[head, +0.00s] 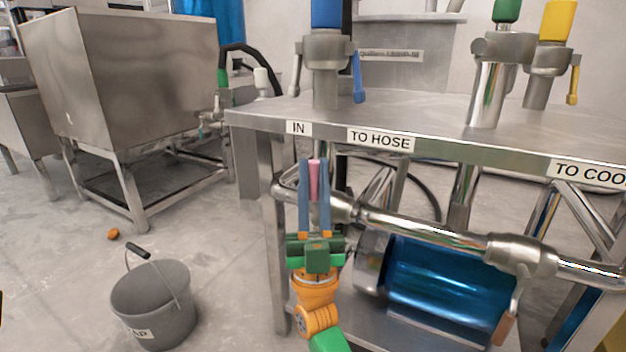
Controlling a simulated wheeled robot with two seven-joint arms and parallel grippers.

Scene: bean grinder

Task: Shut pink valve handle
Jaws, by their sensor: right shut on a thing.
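The pink valve handle (314,180) sits at the left end of the horizontal steel pipe (425,226), below the table's IN label. It points upward. My right gripper (314,178) reaches up from below, with its two blue-grey fingers on either side of the pink handle, shut on it. The valve body (342,207) shows just right of the fingers, and the fingers hide part of the handle's lower end. My left gripper is not in view.
The steel table (420,115) stands above the pipe, its legs close by. A blue cylinder (445,280) lies under the pipe. Another valve handle (505,328) hangs at right. A grey bucket (155,300) stands on the floor at left. A large steel tank (130,75) stands behind.

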